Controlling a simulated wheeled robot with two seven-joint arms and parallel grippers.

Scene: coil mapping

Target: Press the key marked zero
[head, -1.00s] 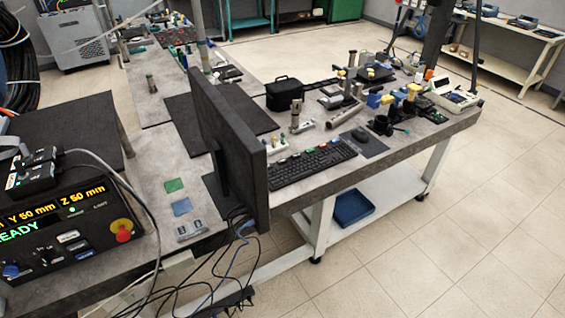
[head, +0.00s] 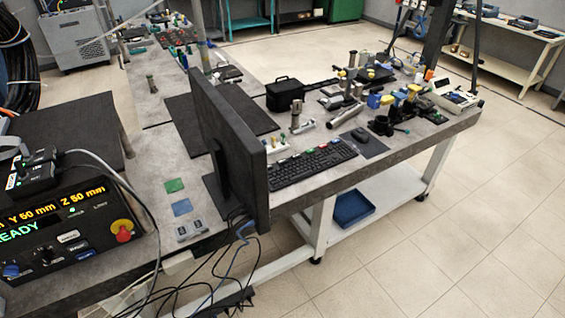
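A black control box (head: 100,210) stands at the lower left. Its lit display (head: 55,210) reads "Y 50 mm Z 50 mm" and "READY", cut off at the left edge. The markings on the keys are too small to read, so I cannot tell which one says zero. Neither of my grippers is in view.
A monitor (head: 225,140) seen from behind and a black keyboard (head: 310,164) are on the bench right of the box. Loose cables (head: 150,215) hang around the box's right side. Green (head: 174,185) and blue (head: 181,207) pads lie nearby. The tiled floor (head: 440,240) at right is clear.

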